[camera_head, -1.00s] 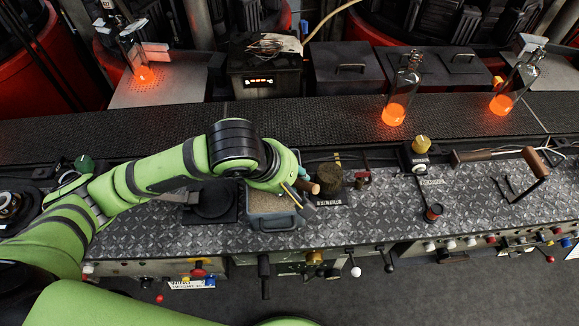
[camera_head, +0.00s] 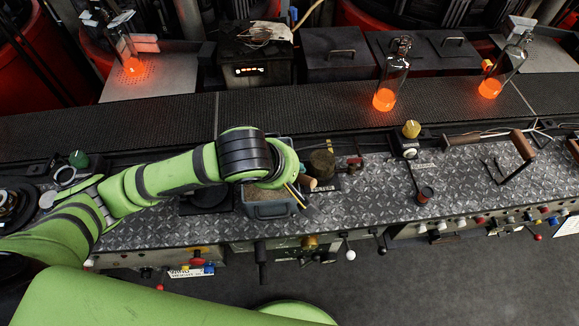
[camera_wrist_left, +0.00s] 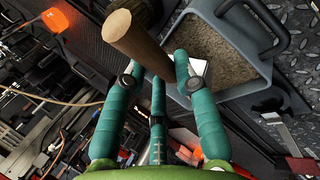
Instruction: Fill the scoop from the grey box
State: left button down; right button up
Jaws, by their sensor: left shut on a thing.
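The grey box (camera_head: 273,210) stands on the metal bench under my left wrist, which hides part of it. In the left wrist view the open grey box (camera_wrist_left: 265,70) holds a brown-grey granular material (camera_wrist_left: 222,58). My left gripper (camera_head: 292,190) is at the box's right side and shut on the scoop's round wooden handle (camera_head: 308,183). In the left wrist view the teal fingers (camera_wrist_left: 158,78) close around the handle (camera_wrist_left: 135,40). A small pale metal piece, apparently part of the scoop (camera_wrist_left: 198,66), shows beside a fingertip at the box; the rest is hidden. My right gripper is not in view.
A dark round pot (camera_head: 322,163) stands just right of the box, and a dark round plate (camera_head: 207,198) to its left. A yellow knob (camera_head: 411,129) and a wooden-handled tool (camera_head: 522,146) are farther right. Glowing bottles (camera_head: 385,98) stand behind on the conveyor (camera_head: 270,118).

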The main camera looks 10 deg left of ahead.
aim_at(305, 177)
pick_arm(q)
jog(key=shift+r+p, duration=1.15)
jog(key=shift+r, duration=0.1)
jog(key=shift+r+p, duration=0.65)
jog(key=shift+r, duration=0.45)
jog(key=shift+s+d+f+m+t+y, duration=0.1)
jog(key=shift+s+d+m+t+y, duration=0.1)
jog(key=shift+s+d+y, duration=0.25)
jog(key=shift+s+d+f+m+t+y, duration=0.1)
jog(key=shift+s+d+t+y, duration=0.1)
jog(key=shift+d, duration=0.45)
jog(key=shift+s+d+f+t+y, duration=0.2)
jog(key=shift+s+d+t+y, duration=0.15)
jog(key=shift+d+t+y, duration=0.35)
jog(key=shift+r+m+y, duration=0.1)
jog(key=shift+m+y, duration=0.15)
jog(key=shift+m, duration=0.05)
jog(key=shift+a+r, duration=0.1)
jog(key=shift+r, duration=0.05)
